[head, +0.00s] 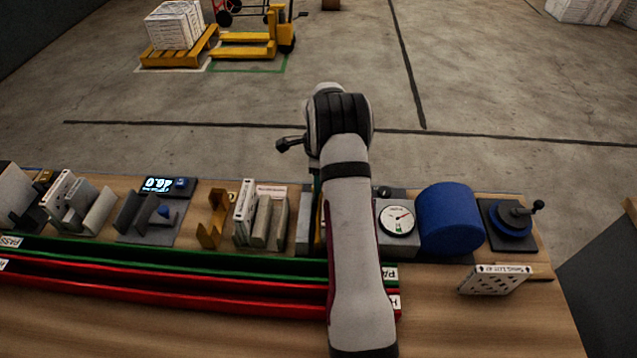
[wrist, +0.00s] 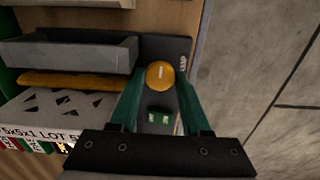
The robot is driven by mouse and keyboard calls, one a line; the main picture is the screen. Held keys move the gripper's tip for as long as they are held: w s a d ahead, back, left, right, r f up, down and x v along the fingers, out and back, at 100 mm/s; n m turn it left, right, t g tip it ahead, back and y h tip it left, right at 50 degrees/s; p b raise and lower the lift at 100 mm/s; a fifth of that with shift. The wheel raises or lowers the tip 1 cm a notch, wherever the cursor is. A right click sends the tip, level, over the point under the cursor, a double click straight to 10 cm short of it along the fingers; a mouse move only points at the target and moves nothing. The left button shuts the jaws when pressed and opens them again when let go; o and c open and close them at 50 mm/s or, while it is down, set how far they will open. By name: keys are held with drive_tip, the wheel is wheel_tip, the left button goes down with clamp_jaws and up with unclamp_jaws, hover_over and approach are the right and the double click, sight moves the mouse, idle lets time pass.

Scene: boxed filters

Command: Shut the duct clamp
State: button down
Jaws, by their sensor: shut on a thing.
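In the wrist view, my gripper (wrist: 160,76) has its two green fingers closed on either side of a round orange knob (wrist: 160,74). The knob has a pale mark on its top. It stands over a dark base plate (wrist: 178,48) with a partly readable label, which I take to be the duct clamp. An orange bar (wrist: 78,80) lies to the left of the knob, between a grey channel (wrist: 70,52) and a perforated filter (wrist: 60,112). Whether the bar joins the knob is unclear. In the head view, my arm hides the knob and most of the gripper.
In the head view, a dial gauge (head: 398,219), a blue cylinder (head: 447,218) and a black crank plate (head: 510,226) stand right of my arm. Boxed filters (head: 245,212) stand left. Green (head: 200,252) and red (head: 200,287) rails run along the bench front.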

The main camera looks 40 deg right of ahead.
idle(0.3)
drive_tip(key=shift+c, duration=1.8)
unclamp_jaws()
